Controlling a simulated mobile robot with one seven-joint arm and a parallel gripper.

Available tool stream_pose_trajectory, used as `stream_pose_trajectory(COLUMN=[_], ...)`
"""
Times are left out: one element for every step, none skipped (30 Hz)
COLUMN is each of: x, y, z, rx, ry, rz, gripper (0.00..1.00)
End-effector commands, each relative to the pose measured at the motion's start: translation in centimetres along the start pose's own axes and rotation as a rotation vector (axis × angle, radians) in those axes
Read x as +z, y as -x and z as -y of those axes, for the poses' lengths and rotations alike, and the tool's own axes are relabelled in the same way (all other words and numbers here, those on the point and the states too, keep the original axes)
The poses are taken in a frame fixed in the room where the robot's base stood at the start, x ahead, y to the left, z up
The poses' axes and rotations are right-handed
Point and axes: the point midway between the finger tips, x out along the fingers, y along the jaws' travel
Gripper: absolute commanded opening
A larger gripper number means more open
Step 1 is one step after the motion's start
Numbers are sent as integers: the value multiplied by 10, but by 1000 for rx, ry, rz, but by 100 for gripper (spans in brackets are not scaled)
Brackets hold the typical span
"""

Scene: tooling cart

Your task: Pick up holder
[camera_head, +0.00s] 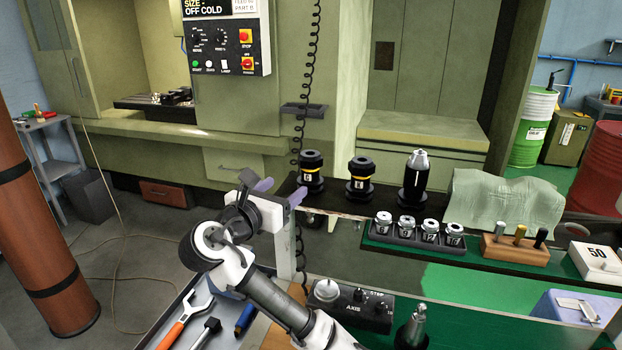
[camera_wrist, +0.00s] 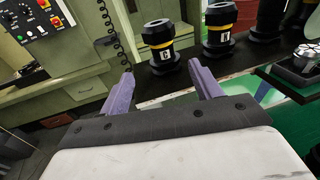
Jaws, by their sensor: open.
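Two black holders with yellow bands stand upright on a dark shelf. The left holder (camera_head: 312,172) shows in the wrist view (camera_wrist: 158,42) with a "C" label. The other banded holder (camera_head: 361,180) stands to its right, also in the wrist view (camera_wrist: 218,32). A third black holder with a silver nose (camera_head: 414,178) stands further right. My gripper (camera_head: 281,190) is open and empty, its purple fingers just left of the left holder in the head view. In the wrist view, the left holder appears beyond and between the fingertips (camera_wrist: 161,78), apart from them.
The dark shelf (camera_head: 338,206) has a pale front edge. A green rack (camera_head: 470,254) with several collets stands in front, right. A crumpled green cloth (camera_head: 505,200) lies right of the holders. A coiled cord (camera_head: 300,118) hangs behind my gripper. A tool tray (camera_head: 178,312) is below left.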

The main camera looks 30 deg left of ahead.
Motion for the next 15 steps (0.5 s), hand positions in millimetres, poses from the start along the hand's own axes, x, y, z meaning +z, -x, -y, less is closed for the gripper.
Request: stream_pose_trajectory(x=[0, -1, -1, -2, -2, -2, -2, -2, -2, -3, -3, -2, -2, -2, -2], y=[-3, -5, -10, -15, -20, -28, -35, -41, -49, -55, -61, -67, -72, -75, -79], z=[0, 1, 1, 1, 1, 1, 2, 2, 2, 2, 2, 2, 1, 1, 1], rx=[-2, -3, -5, -6, -6, -6, -6, -7, -6, -6, -5, -6, -5, -4, -4], ry=[1, 1, 2, 2, 2, 2, 2, 2, 2, 2, 1, 1, 1, 1, 1], rz=[0, -1, -1, -1, -1, -2, -1, -1, -1, -2, -1, -1, -1, -1, -1], gripper=[64, 64, 64, 64, 64, 64, 64, 64, 64, 64, 64, 64, 64, 64, 64])
